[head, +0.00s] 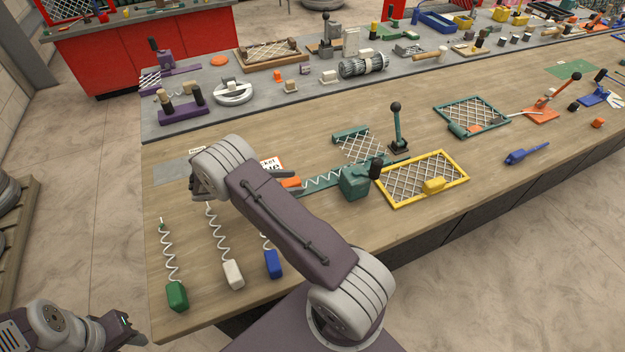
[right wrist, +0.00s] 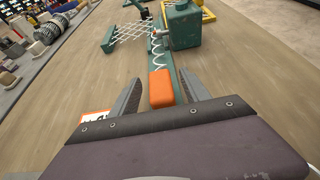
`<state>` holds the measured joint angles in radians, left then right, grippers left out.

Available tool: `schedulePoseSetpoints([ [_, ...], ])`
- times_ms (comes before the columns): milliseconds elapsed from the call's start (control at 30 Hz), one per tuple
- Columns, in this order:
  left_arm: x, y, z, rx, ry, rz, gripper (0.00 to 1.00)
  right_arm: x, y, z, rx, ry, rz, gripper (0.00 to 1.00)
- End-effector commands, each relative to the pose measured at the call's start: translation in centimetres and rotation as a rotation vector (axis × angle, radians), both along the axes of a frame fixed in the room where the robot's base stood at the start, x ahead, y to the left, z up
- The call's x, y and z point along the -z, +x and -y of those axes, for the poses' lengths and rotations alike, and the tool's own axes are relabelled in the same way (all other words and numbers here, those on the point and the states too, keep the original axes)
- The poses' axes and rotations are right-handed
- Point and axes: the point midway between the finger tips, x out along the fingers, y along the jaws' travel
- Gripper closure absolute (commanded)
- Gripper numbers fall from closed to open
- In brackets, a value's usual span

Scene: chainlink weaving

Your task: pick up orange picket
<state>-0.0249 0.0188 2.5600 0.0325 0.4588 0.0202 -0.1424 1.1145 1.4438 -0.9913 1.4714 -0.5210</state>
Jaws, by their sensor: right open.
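The orange picket shows its orange handle block (head: 291,183) at the near end of a green channel (head: 322,178) in the head view. Its pale zigzag wire seems to run along the channel toward a green box (head: 355,183). In the right wrist view the orange block (right wrist: 161,88) lies between the two fingers of my right gripper (right wrist: 162,80). The fingers are open, one on each side, with a visible gap to the block. In the head view my right arm hides part of that gripper. My left gripper (head: 128,334) is low at the left, beside the table; its jaws are unclear.
Green (head: 177,295), white (head: 233,274) and blue (head: 272,264) pickets with zigzag wires lie at the table's left. A yellow-framed mesh panel (head: 398,203) and an upright black-knobbed lever (head: 397,125) stand near the green box. Bare wood lies in front of the blue tool (head: 525,154).

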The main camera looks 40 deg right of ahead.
Motion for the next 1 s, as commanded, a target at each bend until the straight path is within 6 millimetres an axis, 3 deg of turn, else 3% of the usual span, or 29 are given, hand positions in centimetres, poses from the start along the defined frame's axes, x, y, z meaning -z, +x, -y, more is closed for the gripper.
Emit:
schedulePoseSetpoints([
  [200,-1.0,0.0,0.0,0.0,0.0,0.0,0.64,1.7,-1.1,3.3,0.004,-0.001,-0.004,0.45],
  [467,-1.0,0.0,0.0,0.0,0.0,0.0,0.64,2.1,-1.3,3.9,0.001,0.0,-0.001,0.45],
  [500,-1.0,0.0,0.0,0.0,0.0,0.0,0.64,2.1,-1.3,3.9,0.001,0.0,-0.001,0.48],
  [700,-1.0,0.0,0.0,0.0,0.0,0.0,0.64,2.1,-1.3,3.9,0.001,0.0,-0.001,1.0],
  [1000,-0.9,0.0,0.0,0.0,0.0,0.0,0.64,1.9,-1.2,3.9,0.001,0.0,0.0,1.0],
])
